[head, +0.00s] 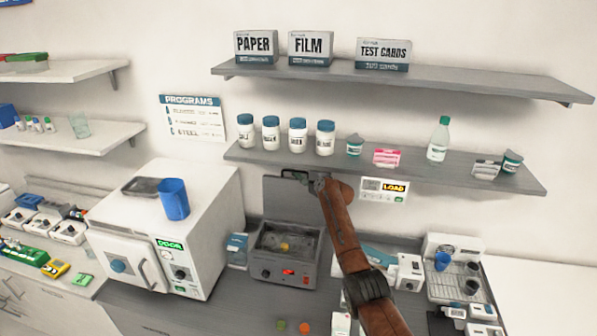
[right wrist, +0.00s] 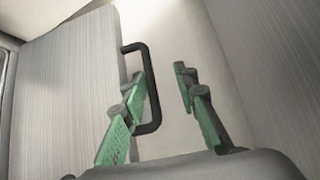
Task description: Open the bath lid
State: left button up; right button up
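The bath (head: 283,256) is a grey box on the counter with a dark basin, a yellow item inside and red lights on its front. Its lid (head: 282,205) stands raised, about upright, at the back of the basin. The lid's black handle (right wrist: 154,88) shows in the right wrist view, on the grey lid panel (right wrist: 70,90). My right gripper (head: 305,179) is at the lid's top edge. In the right wrist view, its green fingers (right wrist: 163,100) are apart, with the handle between them, close to the left finger. My left gripper is out of view.
A shelf (head: 400,172) with bottles and small boxes hangs just above the gripper. A white autoclave (head: 165,235) with a blue cup (head: 174,199) on top stands left of the bath. A coffee-machine-like unit (head: 455,270) stands at right.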

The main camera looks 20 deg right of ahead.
jog(key=shift+s+d, duration=0.1)
jog(key=shift+s, duration=0.65)
jog(key=v, duration=1)
jog(key=shift+s+r, duration=0.2)
jog(key=shift+s, duration=0.05)
jog(key=shift+d, duration=0.2)
